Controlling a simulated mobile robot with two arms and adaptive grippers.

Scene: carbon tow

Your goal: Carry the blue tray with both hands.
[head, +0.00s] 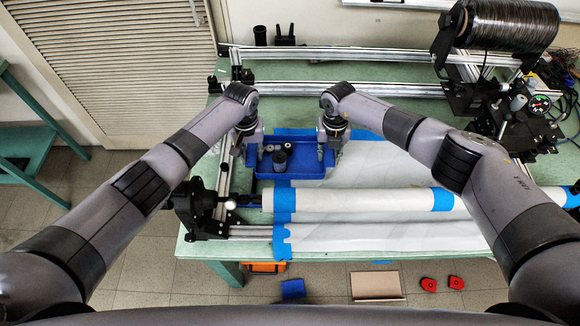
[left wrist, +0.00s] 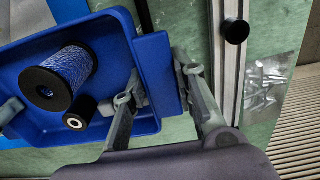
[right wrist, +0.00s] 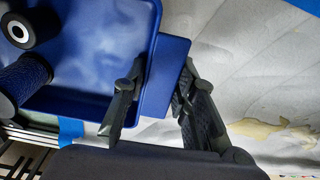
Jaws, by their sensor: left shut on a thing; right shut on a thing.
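The blue tray (head: 300,171) is on or just above the green table, between my two grippers; I cannot tell if it touches the table. A spool of blue and white thread (left wrist: 68,73) and a small black roller (left wrist: 81,113) are in it. My left gripper (head: 258,150) is shut on the tray's left handle; in the left wrist view its fingers (left wrist: 160,95) lie on either side of the blue handle. My right gripper (head: 328,150) is shut on the right handle; in the right wrist view its fingers (right wrist: 155,100) straddle the blue handle (right wrist: 165,75).
The green table (head: 350,73) carries metal rails, a white roll (head: 360,200) with blue tape in front of the tray, and a large black spool (head: 508,24) on a machine at the back right. Several small items lie on the floor in front.

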